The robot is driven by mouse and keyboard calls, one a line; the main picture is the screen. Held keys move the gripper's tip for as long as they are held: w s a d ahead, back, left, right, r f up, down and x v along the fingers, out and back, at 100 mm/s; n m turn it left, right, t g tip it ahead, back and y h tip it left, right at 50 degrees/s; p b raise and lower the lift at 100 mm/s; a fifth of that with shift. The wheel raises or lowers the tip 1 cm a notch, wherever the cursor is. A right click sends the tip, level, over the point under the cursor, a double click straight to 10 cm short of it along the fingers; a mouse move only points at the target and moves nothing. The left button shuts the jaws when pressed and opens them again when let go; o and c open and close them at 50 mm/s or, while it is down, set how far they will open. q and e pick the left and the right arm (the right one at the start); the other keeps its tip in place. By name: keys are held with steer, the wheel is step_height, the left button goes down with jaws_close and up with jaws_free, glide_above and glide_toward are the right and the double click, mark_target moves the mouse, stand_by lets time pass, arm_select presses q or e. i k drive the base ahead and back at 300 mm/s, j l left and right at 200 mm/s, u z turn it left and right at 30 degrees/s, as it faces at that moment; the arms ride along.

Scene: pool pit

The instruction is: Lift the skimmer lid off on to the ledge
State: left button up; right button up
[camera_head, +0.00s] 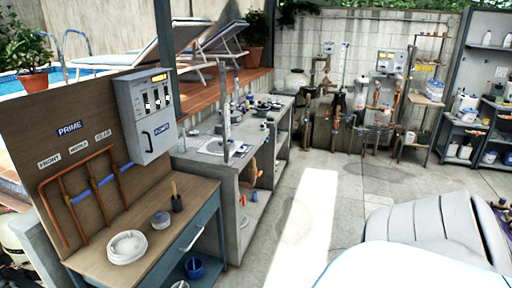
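I cannot tell which surface is the ledge. Neither of my grippers can be made out in the head view.
The workbench (165,240) also holds a small round tub (160,220) and a dark cup with a brush (177,203). A panel with copper pipes and a grey control box (146,115) rises behind it. Pumps and shelves line the back. The paved floor (305,215) is clear mid-view.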

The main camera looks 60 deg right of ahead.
mark_target(216, 146)
steer(key=z, duration=1.6)
steer(key=i+l, duration=0.1)
steer(key=i, duration=0.25)
steer(key=i+l+u, duration=0.1)
steer(key=i, duration=0.25)
